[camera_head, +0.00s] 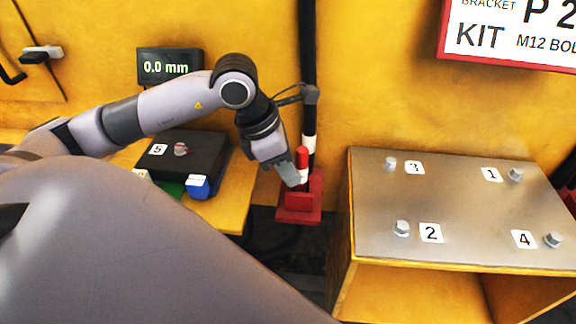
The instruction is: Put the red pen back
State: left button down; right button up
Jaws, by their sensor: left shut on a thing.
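My left gripper (294,176) comes in from the upper left and is shut on the pen. The gripper's fingers hide part of the pen. A red holder (298,208) stands directly below, and the pen's lower end meets it in the picture. I cannot tell how deep the pen sits in it. My right gripper is not in view.
A metal-topped stand (455,205) with numbered bolts is at the right. A black box (190,150) and a display reading 0.0 mm (168,66) are at the left. A yellow wall (400,80) closes the back.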

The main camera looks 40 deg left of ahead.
pick_arm(q)
jog(key=shift+f+b, duration=0.3)
jog(key=shift+b, duration=0.1)
dwell(0.3)
jog(key=c, duration=0.9)
grip_release()
jog(key=w+d+r+p+v, duration=0.1)
jog(key=p+v, duration=0.4)
jog(key=v, duration=0.8)
jog(key=shift+w+d+r, duration=0.2)
jog(key=shift+w+r, duration=0.05)
